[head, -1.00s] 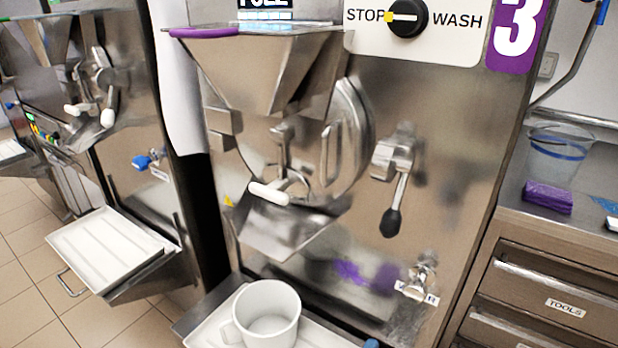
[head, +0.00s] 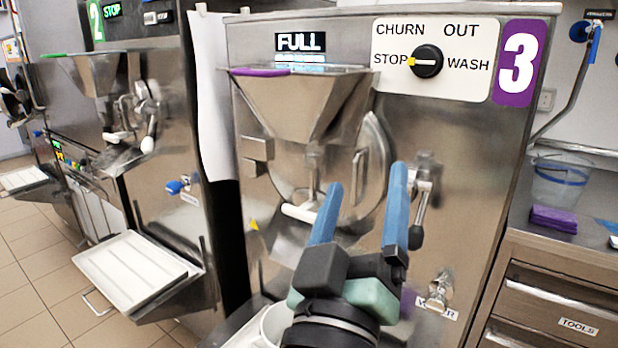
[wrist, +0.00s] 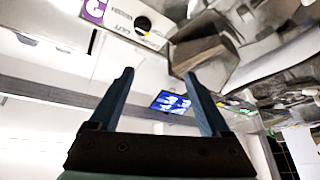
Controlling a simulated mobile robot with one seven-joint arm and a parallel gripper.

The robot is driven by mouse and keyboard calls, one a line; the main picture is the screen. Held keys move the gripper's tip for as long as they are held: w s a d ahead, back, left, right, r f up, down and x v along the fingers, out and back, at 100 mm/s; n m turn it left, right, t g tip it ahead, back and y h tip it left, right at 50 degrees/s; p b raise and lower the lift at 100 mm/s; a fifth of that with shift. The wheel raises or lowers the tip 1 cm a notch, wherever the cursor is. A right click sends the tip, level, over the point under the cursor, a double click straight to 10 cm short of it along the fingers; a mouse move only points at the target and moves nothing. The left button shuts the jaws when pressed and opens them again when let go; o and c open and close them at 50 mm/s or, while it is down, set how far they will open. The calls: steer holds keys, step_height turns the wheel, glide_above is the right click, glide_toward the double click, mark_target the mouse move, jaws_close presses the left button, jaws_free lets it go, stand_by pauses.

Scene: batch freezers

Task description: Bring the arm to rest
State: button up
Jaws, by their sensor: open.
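My gripper (head: 358,205) is in the lower middle of the head view, in front of the freezer numbered 3 (head: 455,135). Its two blue fingers stand apart and point up, with nothing between them. In the wrist view the fingers of my gripper (wrist: 164,100) are also spread and empty, and the freezer's dial panel (wrist: 128,22) shows at the top. My arm hides part of the freezer's lower front and most of a white jug (head: 268,328).
The dial (head: 427,61) points to STOP and the display (head: 300,42) reads FULL. A hopper (head: 300,100) and a lever handle (head: 420,205) stick out from the front. Freezer 2 (head: 160,110) with a white tray (head: 130,270) stands left. A drawer counter (head: 550,290) stands right.

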steer(key=s+a+r+m+t+y, duration=0.1)
steer(key=s+a+r+t+y, duration=0.15)
steer(key=r, duration=0.35)
steer(key=s+a+r+m+t+y+p, duration=0.1)
steer(key=s+r+t+y, duration=0.1)
steer(key=s+r, duration=0.35)
steer(key=s+a+r+m+t+y, duration=0.1)
steer(key=s+a+r+t+y, duration=0.15)
steer(key=r, duration=0.55)
step_height(320, 180, up, 16)
steer(key=w+g+p, duration=0.1)
steer(key=p, duration=1.6)
steer(key=shift+w+d+r, duration=0.15)
steer(key=shift+d, duration=0.1)
